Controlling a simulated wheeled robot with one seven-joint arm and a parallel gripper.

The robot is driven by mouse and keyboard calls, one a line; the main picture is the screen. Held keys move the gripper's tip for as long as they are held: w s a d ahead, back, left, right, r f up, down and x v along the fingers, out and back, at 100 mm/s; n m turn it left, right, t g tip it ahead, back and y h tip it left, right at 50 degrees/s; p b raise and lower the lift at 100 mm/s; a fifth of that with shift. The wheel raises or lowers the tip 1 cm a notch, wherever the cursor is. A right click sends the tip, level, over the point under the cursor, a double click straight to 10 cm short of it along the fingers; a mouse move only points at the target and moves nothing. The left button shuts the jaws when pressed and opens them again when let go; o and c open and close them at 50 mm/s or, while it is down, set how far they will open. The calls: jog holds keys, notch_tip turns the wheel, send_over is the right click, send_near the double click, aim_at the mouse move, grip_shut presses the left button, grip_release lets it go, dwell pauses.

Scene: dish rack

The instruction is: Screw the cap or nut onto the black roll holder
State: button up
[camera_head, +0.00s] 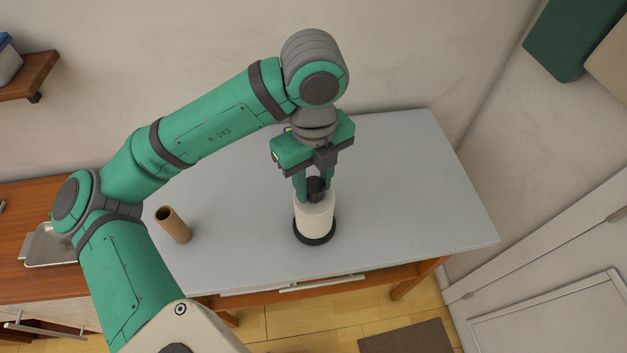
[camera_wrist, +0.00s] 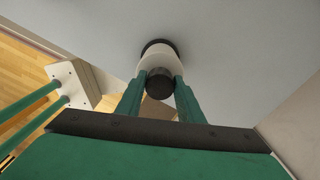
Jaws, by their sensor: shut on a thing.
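The black roll holder (camera_head: 313,240) stands upright on the grey tabletop, its round base showing below a white paper roll (camera_head: 314,218). A black cap (camera_head: 316,187) sits at the top of the roll. My gripper (camera_head: 314,190) points down from above, with its green fingers on either side of the cap, shut on it. In the wrist view the cap (camera_wrist: 159,82) is between the fingertips, with the white roll (camera_wrist: 150,62) and dark base (camera_wrist: 158,43) behind it. The thread under the cap is hidden.
A metal tray (camera_head: 50,245) lies on the wooden counter at far left. The table right of the holder is clear up to the wall.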

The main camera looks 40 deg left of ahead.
jog(key=m, duration=0.4)
jog(key=shift+m, duration=0.3)
jog(key=m, duration=0.4)
dwell(0.3)
jog(key=shift+m, duration=0.3)
jog(key=m, duration=0.4)
jog(key=shift+m, duration=0.3)
jog(key=m, duration=0.4)
